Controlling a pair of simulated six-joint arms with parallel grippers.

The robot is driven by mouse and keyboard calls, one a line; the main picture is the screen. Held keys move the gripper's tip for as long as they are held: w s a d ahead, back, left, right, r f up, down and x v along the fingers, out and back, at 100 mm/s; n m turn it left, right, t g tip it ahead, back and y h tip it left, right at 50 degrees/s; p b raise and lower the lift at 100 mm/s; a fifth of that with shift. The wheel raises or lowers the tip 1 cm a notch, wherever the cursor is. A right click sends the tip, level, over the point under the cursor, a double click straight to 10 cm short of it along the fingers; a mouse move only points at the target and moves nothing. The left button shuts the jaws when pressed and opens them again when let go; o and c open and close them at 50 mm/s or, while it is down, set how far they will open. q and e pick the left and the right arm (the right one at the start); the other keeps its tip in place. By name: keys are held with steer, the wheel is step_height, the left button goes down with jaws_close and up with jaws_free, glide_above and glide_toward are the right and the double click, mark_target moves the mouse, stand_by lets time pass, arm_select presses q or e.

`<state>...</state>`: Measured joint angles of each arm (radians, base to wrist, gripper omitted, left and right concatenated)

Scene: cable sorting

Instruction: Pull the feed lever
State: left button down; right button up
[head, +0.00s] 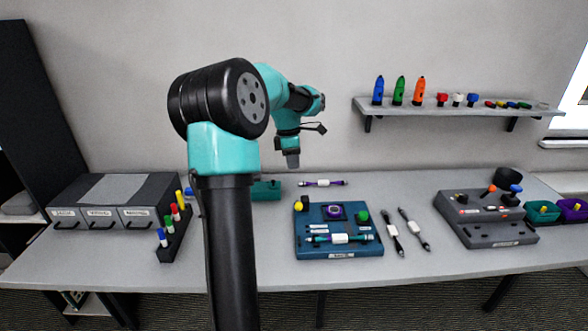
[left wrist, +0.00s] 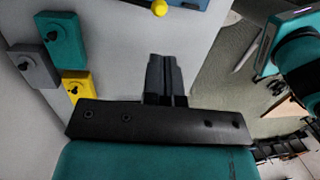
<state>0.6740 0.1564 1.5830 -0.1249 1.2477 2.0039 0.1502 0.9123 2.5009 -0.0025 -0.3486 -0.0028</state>
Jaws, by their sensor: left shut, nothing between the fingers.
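My left gripper (head: 292,160) is shut and empty, pointing down in the air above the back of the table. Its closed fingers also show in the left wrist view (left wrist: 166,78). A blue device (head: 312,250) stands on the table to the front right of the gripper, with a yellow ball knob (head: 299,205) on its left side and a green button. A yellow ball also shows at the top edge of the left wrist view (left wrist: 159,7), apart from the fingers. A grey console (head: 480,230) at right carries orange and blue knobs. No label is readable enough to name the feed lever. My right gripper is not seen.
A cable with a white tag (head: 338,239) lies across the blue device. Two dark cables (head: 393,233) lie right of it. Grey drawers (head: 110,215) and a marker rack (head: 173,240) stand at left. Teal (left wrist: 62,42), grey and yellow boxes show in the wrist view.

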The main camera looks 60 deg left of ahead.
mark_target(299, 203)
arm_select(q)
steer(key=f, duration=0.4)
steer(key=d+f, duration=0.1)
steer(key=f, duration=0.3)
steer(key=d+f, duration=0.1)
steer(key=f, duration=0.3)
steer(key=shift+w+f, duration=0.15)
steer(key=shift+w, duration=0.15)
steer(key=shift+d, duration=0.1)
